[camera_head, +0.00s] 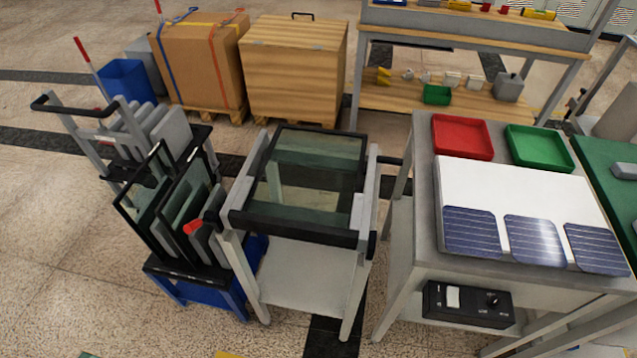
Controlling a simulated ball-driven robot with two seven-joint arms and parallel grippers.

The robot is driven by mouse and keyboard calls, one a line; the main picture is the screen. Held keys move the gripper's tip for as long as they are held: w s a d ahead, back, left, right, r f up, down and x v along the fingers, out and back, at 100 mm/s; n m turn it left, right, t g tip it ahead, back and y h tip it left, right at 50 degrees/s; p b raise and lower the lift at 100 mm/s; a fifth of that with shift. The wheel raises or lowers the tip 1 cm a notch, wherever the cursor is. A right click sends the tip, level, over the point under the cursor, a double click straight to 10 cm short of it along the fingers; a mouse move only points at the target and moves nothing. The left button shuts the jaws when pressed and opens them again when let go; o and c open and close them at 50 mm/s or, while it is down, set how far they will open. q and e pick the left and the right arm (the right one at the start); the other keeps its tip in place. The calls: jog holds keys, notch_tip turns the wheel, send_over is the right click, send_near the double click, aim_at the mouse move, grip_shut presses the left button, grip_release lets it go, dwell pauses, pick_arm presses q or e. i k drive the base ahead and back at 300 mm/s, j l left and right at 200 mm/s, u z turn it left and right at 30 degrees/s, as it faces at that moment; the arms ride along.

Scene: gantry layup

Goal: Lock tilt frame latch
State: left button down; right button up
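The tilt frame (293,236) stands in the middle, a grey stand with black padded bars along its front and back. A glass pane (305,180) lies in its top, seemingly close to level. A short red handle (193,226) shows at the left, between the tilt frame and the glass rack; I cannot tell which of them it belongs to, or whether it is the latch. A dark bar (390,160) sticks out at the frame's right side. Whether a latch is locked cannot be seen. Neither of my grippers is in view.
A rack of upright panes (160,205) on a blue base stands close on the left. At right, a grey table (425,190) holds a red tray (462,137), a green tray (539,148) and a white sheet with solar cells. Crates and a shelf stand behind.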

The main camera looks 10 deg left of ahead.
aim_at(190, 228)
jog(key=u, duration=1.3)
